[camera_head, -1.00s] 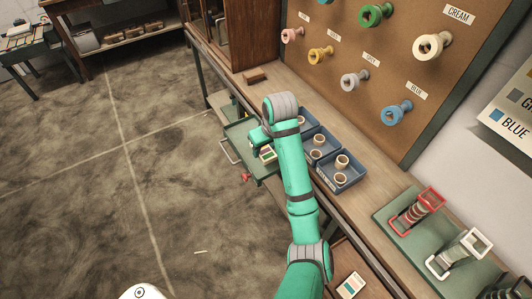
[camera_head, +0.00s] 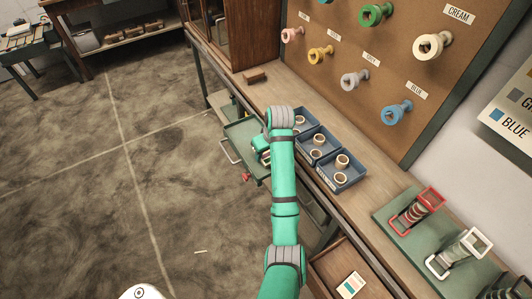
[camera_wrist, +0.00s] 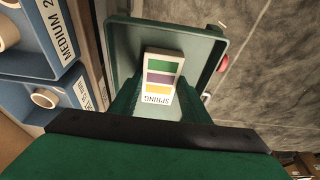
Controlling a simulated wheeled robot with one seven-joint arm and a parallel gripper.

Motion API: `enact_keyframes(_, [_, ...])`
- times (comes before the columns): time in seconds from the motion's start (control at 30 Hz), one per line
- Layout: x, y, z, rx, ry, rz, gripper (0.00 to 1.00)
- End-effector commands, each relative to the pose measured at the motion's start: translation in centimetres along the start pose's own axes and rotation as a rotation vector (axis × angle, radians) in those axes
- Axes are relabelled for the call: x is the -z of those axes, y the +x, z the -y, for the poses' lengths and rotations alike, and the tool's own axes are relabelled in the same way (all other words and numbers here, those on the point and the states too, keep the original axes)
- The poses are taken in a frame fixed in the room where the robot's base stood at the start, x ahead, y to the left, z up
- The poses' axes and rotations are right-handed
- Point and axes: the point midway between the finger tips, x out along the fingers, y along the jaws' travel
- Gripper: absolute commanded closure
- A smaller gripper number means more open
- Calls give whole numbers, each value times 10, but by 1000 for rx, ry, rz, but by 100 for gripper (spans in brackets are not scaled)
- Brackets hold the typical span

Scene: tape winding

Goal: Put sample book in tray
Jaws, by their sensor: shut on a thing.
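My gripper (camera_wrist: 160,108) is shut on the sample book (camera_wrist: 163,72), a small white card with green, purple and yellow bands and the word SPRING. The green tray (camera_wrist: 122,50) lies behind the book in the wrist view, and the book shows within its outline. I cannot tell whether the book touches the tray floor. In the head view the tray (camera_head: 238,132) juts out from the bench's front. My gripper (camera_head: 261,145) is over it, and my arm hides part of both; only a sliver of the book shows.
Blue bins (camera_head: 341,174) with tape rolls stand on the bench right of my arm. A wooden drawer (camera_head: 325,262) holding another card (camera_head: 350,284) is open nearer me. A red knob (camera_head: 246,177) is at the tray's near side.

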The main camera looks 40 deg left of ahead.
Motion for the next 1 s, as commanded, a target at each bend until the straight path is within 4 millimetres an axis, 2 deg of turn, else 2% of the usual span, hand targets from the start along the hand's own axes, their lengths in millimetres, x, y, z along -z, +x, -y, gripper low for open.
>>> enact_keyframes(0.43, [-2,7,0,-1,0,0,80])
enact_keyframes(0.47, [-2,6,0,-1,0,0,50])
enact_keyframes(0.5, [-2,6,0,-1,0,0,41])
enact_keyframes(0.53, [-2,6,0,-1,0,0,39])
enact_keyframes(0.83, [-1,5,0,-1,0,-1,39])
enact_keyframes(1.0, [0,-9,-1,-2,0,-3,39])
